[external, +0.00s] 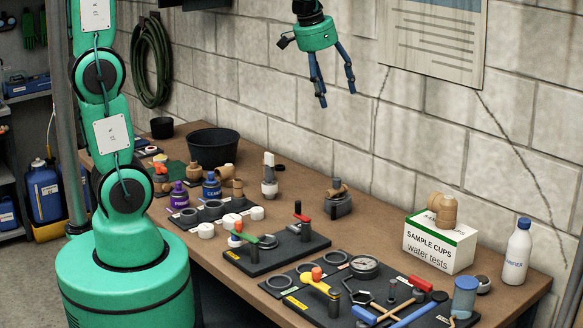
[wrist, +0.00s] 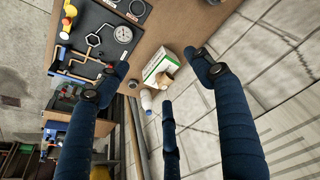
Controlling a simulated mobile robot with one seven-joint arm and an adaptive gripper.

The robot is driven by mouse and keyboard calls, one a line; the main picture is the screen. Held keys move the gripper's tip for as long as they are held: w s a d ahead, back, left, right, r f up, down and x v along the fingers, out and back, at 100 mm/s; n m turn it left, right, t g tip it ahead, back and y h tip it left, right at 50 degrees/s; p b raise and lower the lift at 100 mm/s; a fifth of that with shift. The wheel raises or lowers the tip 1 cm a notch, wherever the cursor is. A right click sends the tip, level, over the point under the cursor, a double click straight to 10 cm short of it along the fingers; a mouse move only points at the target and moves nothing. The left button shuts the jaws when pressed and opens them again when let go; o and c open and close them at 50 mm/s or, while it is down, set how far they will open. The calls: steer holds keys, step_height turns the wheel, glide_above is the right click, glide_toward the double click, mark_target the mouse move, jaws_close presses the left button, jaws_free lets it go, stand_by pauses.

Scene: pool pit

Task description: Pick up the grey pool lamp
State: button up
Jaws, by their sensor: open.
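My gripper (external: 337,95) hangs high above the back of the workbench, in front of the block wall. Its blue fingers are spread and empty; they also show in the wrist view (wrist: 160,85). No thing is plainly marked as the grey pool lamp. I cannot tell for certain which is the lamp.
A white sample-cups box (external: 436,246) with a tan fitting on it and a white bottle (external: 518,251) stand at the right. Dark tool boards (external: 275,250) fill the bench front. A black bowl (external: 213,147) stands at the back left. Bench around the dark grey body is clear.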

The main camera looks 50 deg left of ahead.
steer(key=w+d+f+m+g+p, duration=0.15)
steer(key=w+d+f, duration=0.25)
steer(key=w+d, duration=0.6)
steer(key=m+g+p, duration=0.2)
steer(key=m+p, duration=0.1)
steer(key=p, duration=0.1)
glide_above(481, 280)
step_height(481, 280, down, 29)
steer(key=shift+w+d+y, duration=0.1)
steer(key=shift+w+y, duration=0.05)
steer(key=shift+y, duration=0.25)
steer(key=shift+f, duration=4.25)
steer(key=shift+f, duration=2.6)
